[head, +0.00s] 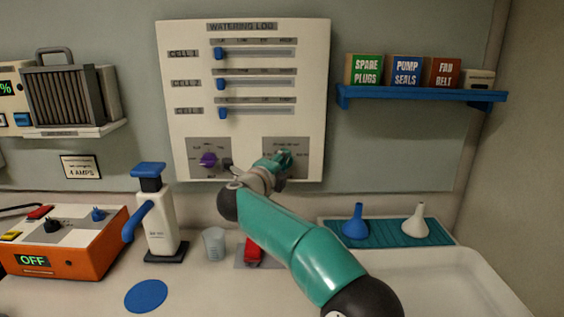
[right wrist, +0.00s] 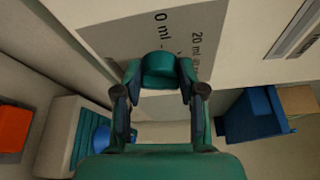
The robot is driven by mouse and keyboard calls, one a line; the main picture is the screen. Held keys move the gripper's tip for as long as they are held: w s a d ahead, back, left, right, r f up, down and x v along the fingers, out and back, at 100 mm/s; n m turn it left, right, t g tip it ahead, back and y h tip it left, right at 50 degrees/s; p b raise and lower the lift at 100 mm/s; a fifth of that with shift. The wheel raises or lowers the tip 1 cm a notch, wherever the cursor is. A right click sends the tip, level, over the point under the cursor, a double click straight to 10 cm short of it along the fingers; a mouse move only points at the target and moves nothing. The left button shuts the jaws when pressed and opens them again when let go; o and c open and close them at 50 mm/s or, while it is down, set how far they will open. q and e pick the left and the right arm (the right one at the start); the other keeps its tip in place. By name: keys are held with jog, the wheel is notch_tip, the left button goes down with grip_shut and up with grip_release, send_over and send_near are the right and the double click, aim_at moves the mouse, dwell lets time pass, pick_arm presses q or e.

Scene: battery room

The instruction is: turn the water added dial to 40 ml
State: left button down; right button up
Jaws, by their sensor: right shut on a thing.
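The white watering log panel (head: 315,100) hangs on the wall. A grey dial plate (head: 299,146) sits at its lower right. My right gripper (head: 281,160) is at that plate and covers most of its dial. In the right wrist view, a teal knob (right wrist: 160,72) lies between the two fingers of the gripper (right wrist: 161,92), which are shut on it. Printed marks "0 ml" and "20 ml" show on the plate (right wrist: 150,25) beyond it. The knob's pointer setting cannot be read. My left gripper is not in view.
A purple dial (head: 208,159) is left of the gripper, with three blue sliders above. A blue shelf (head: 420,96) with boxes is at right. Below stand a white pump bottle (head: 158,220), a clear cup (head: 214,243) and a teal tray (head: 385,235) with two funnels.

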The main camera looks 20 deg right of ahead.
jog(key=shift+d+f, duration=0.2)
jog(key=shift+f, duration=0.15)
jog(key=o, duration=1.1)
jog(key=shift+d, duration=0.1)
jog(key=shift+o, duration=0.2)
jog(key=shift+r, duration=0.15)
jog(key=shift+s, duration=0.1)
jog(key=v, duration=1.2)
jog(key=shift+r, duration=0.1)
